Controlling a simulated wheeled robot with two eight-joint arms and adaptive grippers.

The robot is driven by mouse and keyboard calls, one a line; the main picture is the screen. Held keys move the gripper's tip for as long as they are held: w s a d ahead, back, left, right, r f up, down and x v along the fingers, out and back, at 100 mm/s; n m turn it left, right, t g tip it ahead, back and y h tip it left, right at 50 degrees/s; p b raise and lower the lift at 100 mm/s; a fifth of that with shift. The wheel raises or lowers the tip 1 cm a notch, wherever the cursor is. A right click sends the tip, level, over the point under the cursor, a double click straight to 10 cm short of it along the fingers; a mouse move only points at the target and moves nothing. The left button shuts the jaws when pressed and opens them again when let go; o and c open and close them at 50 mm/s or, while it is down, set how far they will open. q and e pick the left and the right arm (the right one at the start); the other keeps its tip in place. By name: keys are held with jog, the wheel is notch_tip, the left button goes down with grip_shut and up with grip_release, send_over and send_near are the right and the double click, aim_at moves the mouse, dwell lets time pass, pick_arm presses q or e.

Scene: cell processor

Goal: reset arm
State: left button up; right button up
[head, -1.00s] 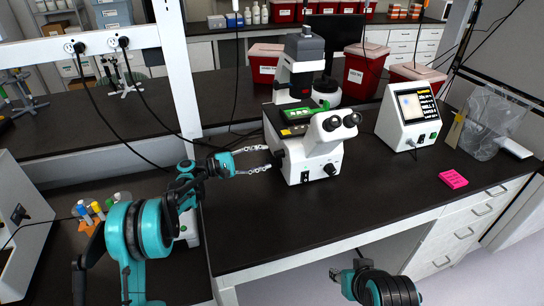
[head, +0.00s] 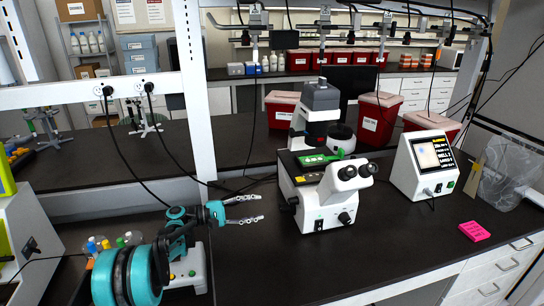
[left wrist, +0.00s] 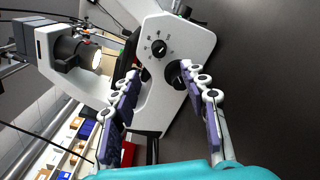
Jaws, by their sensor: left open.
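My left gripper (head: 254,208) is open and empty, held over the black bench with its fingers pointing right toward the white microscope (head: 325,207). A gap shows between the fingertips and the microscope's side. In the left wrist view the two jointed fingers (left wrist: 163,78) stand apart with nothing between them, and the microscope's side with its knobs (left wrist: 160,47) lies beyond. A green item (head: 318,159) lies on the microscope stage. My right gripper is out of view.
A white device with a screen (head: 424,168) and a pink rack (head: 474,231) stand to the right. Red bins (head: 376,120) stand behind the microscope. Tubes with coloured caps (head: 103,244) are left, near my arm. The bench front before the microscope is clear.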

pick_arm(q)
jog(key=s+d+r+m+y, duration=0.15)
jog(key=s+y, duration=0.25)
jog(key=s, duration=0.4)
jog(key=s+d+r+m+y, duration=0.1)
jog(key=s+d+m+y, duration=0.1)
jog(key=s+y, duration=0.5)
jog(key=s+a+f+m+y, duration=0.2)
jog(key=s+a, duration=0.1)
jog(key=s, duration=0.4)
jog(key=s+a+f+m+t+y, duration=0.1)
jog(key=s+a+f+m+y, duration=0.1)
jog(key=s+a, duration=0.2)
jog(key=s+a+f+m+y, duration=0.2)
jog(key=s+a+f, duration=0.1)
jog(key=s, duration=0.7)
jog(key=shift+s+a+m+t, duration=0.15)
jog(key=shift+s+m+t, duration=0.05)
jog(key=shift+m+t, duration=0.15)
